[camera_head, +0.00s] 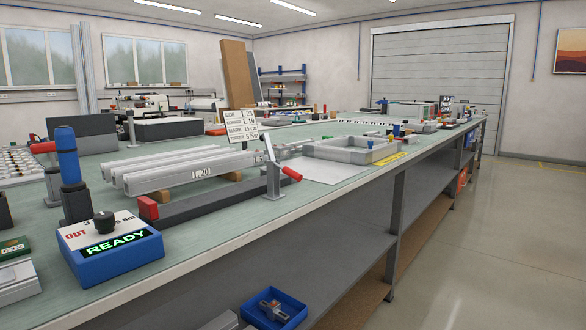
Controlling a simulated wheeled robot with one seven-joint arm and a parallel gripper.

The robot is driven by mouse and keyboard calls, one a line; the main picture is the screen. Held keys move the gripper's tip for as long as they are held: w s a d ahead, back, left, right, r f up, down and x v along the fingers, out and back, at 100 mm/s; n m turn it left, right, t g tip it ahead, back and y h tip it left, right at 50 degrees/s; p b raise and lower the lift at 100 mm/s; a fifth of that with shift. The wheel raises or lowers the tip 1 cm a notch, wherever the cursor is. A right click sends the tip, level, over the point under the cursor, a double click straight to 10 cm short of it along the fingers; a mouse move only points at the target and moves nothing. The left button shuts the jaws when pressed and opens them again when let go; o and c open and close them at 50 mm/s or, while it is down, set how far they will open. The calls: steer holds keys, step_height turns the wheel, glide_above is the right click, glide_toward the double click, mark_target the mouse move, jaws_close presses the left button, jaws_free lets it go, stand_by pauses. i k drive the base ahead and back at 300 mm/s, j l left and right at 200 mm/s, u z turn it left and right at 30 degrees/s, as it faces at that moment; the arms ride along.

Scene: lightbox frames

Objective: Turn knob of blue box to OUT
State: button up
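The blue box (120,262) sits near the front left edge of the long workbench. Its sloped top is white, with a black knob (104,221) in the middle. Red lettering "OUT" is on the left of the top, and other dark lettering, partly hidden by the knob, is behind and to the right. I cannot tell which mark the knob points at. A dark display on the front face reads "READY" in green. My gripper is not in view.
A blue-handled tool (68,157) stands upright just behind the box. A dark bar with red ends (205,203) and a lever clamp (275,175) lie to its right. Metal profiles (180,172) lie behind. A green and grey item sits left. The floor at right is clear.

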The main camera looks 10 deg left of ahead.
mark_target(104, 222)
steer(key=u, duration=1.8)
